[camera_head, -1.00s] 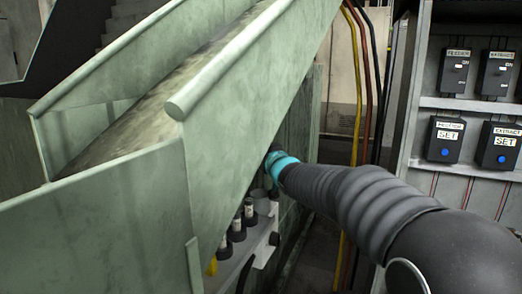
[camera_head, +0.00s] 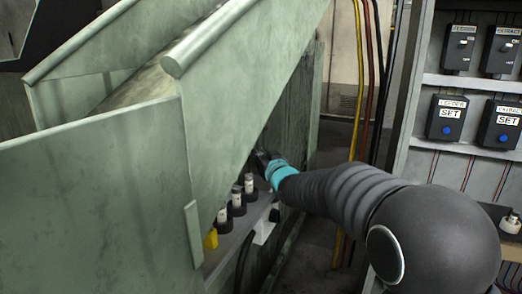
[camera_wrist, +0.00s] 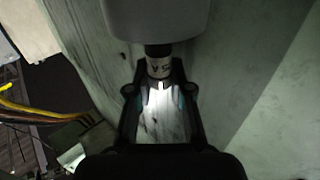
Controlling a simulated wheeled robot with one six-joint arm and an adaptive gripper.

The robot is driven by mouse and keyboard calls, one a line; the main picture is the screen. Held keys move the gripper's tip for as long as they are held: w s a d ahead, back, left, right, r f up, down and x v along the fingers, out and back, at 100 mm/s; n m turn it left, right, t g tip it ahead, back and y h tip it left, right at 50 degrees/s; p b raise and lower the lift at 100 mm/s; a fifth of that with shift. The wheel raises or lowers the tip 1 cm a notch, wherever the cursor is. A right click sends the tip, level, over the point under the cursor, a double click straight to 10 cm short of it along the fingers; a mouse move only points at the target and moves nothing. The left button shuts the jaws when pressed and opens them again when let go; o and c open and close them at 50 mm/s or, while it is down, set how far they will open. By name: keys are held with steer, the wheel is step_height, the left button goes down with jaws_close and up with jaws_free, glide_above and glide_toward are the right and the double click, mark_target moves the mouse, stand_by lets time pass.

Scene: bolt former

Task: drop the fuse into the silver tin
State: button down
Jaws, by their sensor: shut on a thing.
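My gripper (camera_head: 262,160) is small and partly hidden beside the slanted green panel, just above and behind a row of fuses. In the wrist view its two fingers (camera_wrist: 158,92) are shut on a fuse (camera_wrist: 159,67), which has a pale marked body and a black end. The black end points to a grey rounded body (camera_wrist: 155,22) at the top of that view. I cannot tell whether that body is the silver tin or whether the fuse touches it. I cannot make out the tin clearly in the head view.
Several white-topped fuses (camera_head: 238,196) stand in black holders on a narrow ledge beside the green panel (camera_head: 240,75). A yellow part (camera_head: 210,239) is at its near end. Yellow and red cables (camera_head: 359,90) hang behind my arm. A switch cabinet (camera_head: 463,120) stands at the right.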

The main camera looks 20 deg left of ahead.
mark_target(261, 154)
steer(key=shift+f, duration=0.35)
steer(key=c, duration=1)
jaws_free()
steer(key=shift+r, duration=0.15)
step_height(261, 154, up, 6)
steer(key=shift+r+p, duration=0.25)
steer(key=shift+p, duration=0.3)
steer(key=shift+r, duration=0.2)
